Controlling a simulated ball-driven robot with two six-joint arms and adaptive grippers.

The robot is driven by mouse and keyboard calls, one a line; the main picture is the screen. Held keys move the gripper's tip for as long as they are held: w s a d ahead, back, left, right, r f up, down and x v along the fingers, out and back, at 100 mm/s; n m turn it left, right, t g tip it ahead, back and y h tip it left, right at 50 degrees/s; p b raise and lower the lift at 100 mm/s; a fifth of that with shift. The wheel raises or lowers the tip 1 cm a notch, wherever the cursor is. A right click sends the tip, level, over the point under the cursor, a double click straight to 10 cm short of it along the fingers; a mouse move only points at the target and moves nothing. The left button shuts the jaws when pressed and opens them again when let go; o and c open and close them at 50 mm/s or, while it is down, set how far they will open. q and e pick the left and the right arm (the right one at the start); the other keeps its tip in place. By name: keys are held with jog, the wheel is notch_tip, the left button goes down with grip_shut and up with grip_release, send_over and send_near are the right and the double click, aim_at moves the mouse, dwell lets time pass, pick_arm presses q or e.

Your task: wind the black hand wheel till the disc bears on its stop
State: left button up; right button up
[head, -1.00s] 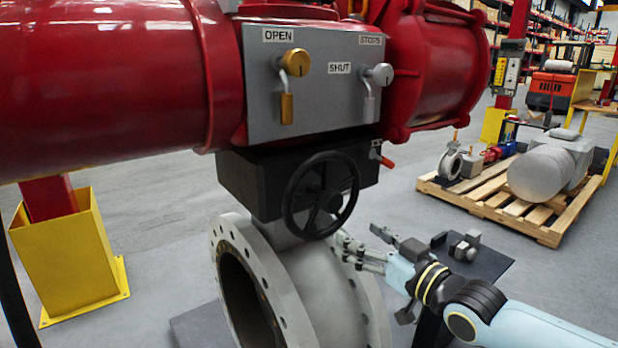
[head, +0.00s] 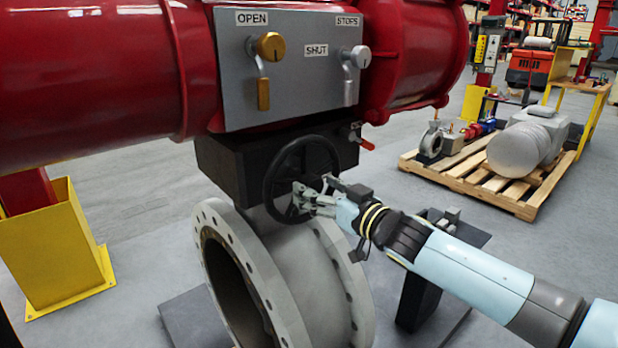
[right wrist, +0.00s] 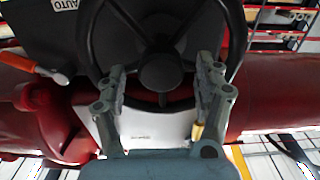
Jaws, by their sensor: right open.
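The black hand wheel (head: 271,186) stands upright on the front of a black gearbox (head: 225,168) in the head view. Its hub and spokes fill the top middle of the right wrist view (right wrist: 160,72). My right gripper (head: 312,190) is open at the wheel's lower right part, its fingers in front of the spokes. In the right wrist view its two fingers (right wrist: 162,85) stand apart on either side of the hub; I cannot tell whether they touch the wheel. The grey valve body (head: 318,272) sits below; its bore is dark and the disc cannot be made out. My left gripper is out of view.
A red actuator (head: 90,75) and a grey panel (head: 300,90) with brass and silver levers overhang the wheel. A small orange-handled lever (head: 367,144) sits right of the gearbox. A yellow post guard (head: 60,250) stands left, a loaded pallet (head: 470,185) right.

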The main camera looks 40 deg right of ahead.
jog(key=shift+w+a+f+p, duration=0.15)
jog(key=shift+w+p, duration=0.15)
jog(key=shift+w, duration=1.25)
grip_shut()
